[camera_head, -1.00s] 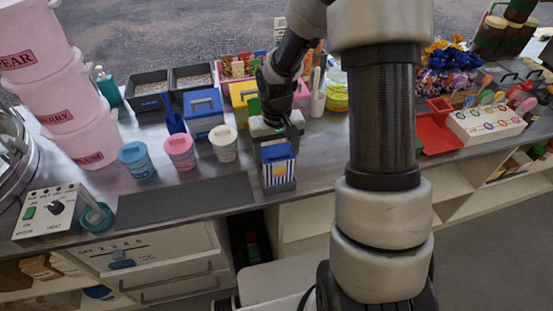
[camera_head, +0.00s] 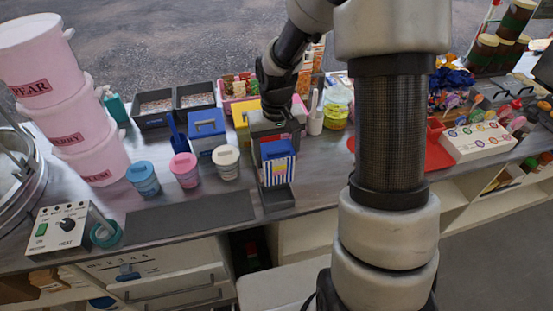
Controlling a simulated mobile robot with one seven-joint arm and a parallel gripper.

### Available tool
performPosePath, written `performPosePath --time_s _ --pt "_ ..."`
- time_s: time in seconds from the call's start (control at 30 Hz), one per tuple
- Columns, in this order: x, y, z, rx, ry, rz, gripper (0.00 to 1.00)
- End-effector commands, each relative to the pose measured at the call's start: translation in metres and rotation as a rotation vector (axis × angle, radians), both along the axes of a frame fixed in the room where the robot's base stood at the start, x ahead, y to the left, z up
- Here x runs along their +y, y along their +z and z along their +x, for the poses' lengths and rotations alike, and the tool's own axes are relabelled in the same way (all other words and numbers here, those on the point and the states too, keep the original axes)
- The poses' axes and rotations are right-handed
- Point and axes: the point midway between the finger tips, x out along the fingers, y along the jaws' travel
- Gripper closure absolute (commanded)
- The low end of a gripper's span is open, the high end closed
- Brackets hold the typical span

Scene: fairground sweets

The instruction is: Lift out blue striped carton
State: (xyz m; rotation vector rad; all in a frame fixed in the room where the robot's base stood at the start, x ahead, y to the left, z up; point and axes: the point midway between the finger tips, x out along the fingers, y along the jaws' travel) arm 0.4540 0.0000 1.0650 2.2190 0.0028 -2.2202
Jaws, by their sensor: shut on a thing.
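The blue striped carton (camera_head: 277,168) has a blue top and blue-and-white stripes with a yellow patch. It is upright at the front edge of the counter. My gripper (camera_head: 277,139) is shut on its upper part from behind. A small dark grey holder (camera_head: 279,201) shows below the carton, with much of its inside in view. The carton's lower edge overlaps the holder's back part in the picture. I cannot tell how large the gap between them is. The fingertips are mostly hidden.
Blue (camera_head: 143,178), pink (camera_head: 185,170) and cream (camera_head: 226,162) tubs stand to the left, behind a dark mat (camera_head: 190,214). A blue box (camera_head: 206,132) and a yellow box (camera_head: 241,118) stand close behind. A red tray (camera_head: 438,158) is at the right.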

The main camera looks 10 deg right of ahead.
Motion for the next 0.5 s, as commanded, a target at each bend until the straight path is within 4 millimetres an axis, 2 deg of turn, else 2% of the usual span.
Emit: performPosePath --time_s 0.5 --pt "0.0 0.053 0.001 -0.004 0.0 0.0 0.52"
